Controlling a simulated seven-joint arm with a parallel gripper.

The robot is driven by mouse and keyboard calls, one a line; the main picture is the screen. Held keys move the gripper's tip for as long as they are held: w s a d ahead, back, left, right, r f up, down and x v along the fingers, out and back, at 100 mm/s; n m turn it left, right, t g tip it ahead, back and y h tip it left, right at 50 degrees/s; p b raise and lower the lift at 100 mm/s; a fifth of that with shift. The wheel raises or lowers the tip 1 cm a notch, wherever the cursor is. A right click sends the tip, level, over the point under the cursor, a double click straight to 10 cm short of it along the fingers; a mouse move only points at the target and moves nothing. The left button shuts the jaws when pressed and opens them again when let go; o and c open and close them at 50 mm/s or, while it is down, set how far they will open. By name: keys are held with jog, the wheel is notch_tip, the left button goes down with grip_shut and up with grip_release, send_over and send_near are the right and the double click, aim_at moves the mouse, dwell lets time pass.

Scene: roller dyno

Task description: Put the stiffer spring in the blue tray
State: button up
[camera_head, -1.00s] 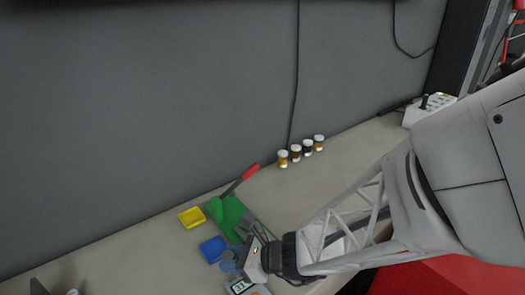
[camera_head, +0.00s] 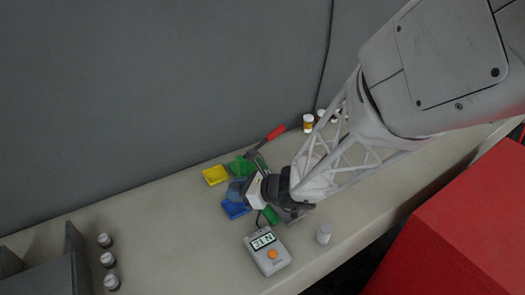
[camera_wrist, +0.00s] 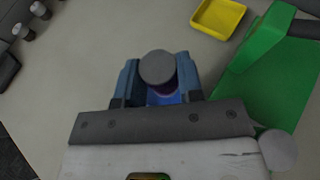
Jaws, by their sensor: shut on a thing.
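My gripper (camera_head: 238,190) is over the blue tray (camera_head: 236,211), which it partly hides. In the wrist view, my gripper's blue fingers (camera_wrist: 158,82) are shut on a grey-capped piece (camera_wrist: 158,67). The cap hides most of its body, so I see no coils and cannot tell its stiffness. A patch of bright blue shows below it between the fingers. Another grey-topped cylinder (camera_head: 323,234) stands upright near the table's front edge. A grey round top (camera_wrist: 278,150) shows at the wrist view's lower right.
A yellow tray (camera_head: 215,175) and a green fixture (camera_head: 241,165) with a red-handled lever (camera_head: 276,132) stand behind. A meter (camera_head: 267,252) with an upside-down display stands in front. Capped bottles (camera_head: 105,258) stand at left, others (camera_head: 308,122) at the back.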

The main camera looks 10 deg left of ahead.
jog(key=shift+f, duration=0.1)
jog(key=shift+f, duration=1.65)
jog(key=shift+f, duration=0.15)
jog(key=o, duration=0.9)
jog(key=shift+o, duration=0.2)
jog(key=shift+v, duration=0.8)
jog(key=shift+r+v, duration=0.2)
jog(key=shift+v, duration=5.1)
jog(key=shift+a, duration=0.1)
